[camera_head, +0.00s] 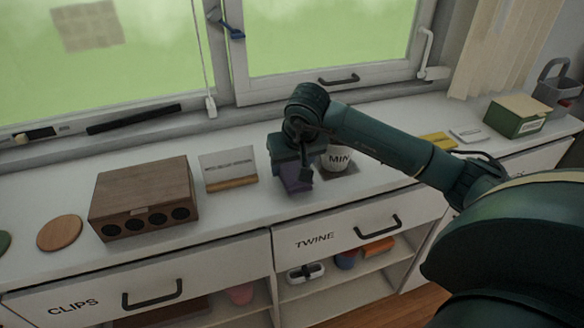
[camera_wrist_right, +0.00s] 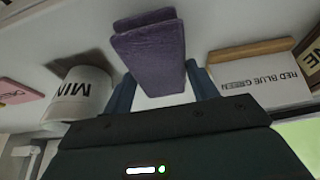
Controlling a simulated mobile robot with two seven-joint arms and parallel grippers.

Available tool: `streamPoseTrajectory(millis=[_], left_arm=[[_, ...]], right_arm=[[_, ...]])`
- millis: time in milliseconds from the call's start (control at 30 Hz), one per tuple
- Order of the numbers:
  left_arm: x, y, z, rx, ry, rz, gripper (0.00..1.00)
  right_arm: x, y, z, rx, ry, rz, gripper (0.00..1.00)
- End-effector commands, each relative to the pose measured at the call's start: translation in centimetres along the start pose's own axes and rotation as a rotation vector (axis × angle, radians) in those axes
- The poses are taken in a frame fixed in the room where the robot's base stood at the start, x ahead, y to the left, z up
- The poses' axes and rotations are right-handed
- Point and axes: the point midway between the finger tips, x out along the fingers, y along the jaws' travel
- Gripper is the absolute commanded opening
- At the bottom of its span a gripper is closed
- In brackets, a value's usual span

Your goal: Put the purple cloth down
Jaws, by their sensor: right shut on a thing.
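The purple cloth (camera_head: 296,180) is a folded, thick rectangle under my right gripper (camera_head: 302,172), above or at the white counter (camera_head: 240,206) near its front edge. In the right wrist view the cloth (camera_wrist_right: 152,52) is between the two fingers of my right gripper (camera_wrist_right: 160,92), which is shut on it. I cannot tell whether the cloth touches the counter. My left gripper is not in view.
A white pot marked MIN (camera_head: 337,160) stands close right of the cloth. A card on a wooden stand (camera_head: 229,166) is to its left, then a wooden box with round holes (camera_head: 143,196). A green box (camera_head: 517,116) is far right. Labelled drawers (camera_head: 345,237) are below.

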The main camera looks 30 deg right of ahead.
Motion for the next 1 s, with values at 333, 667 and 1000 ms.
streamPoseTrajectory(millis=[333,667,1000], left_arm=[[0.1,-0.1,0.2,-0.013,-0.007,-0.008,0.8],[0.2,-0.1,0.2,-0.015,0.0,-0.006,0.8],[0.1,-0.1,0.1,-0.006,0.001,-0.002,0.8]], right_arm=[[1.4,-0.1,0.6,0.0,0.002,-0.002,0.4],[1.7,-0.1,0.7,0.0,0.002,-0.001,0.7],[1.7,-0.1,0.7,0.0,0.001,-0.001,0.8]])
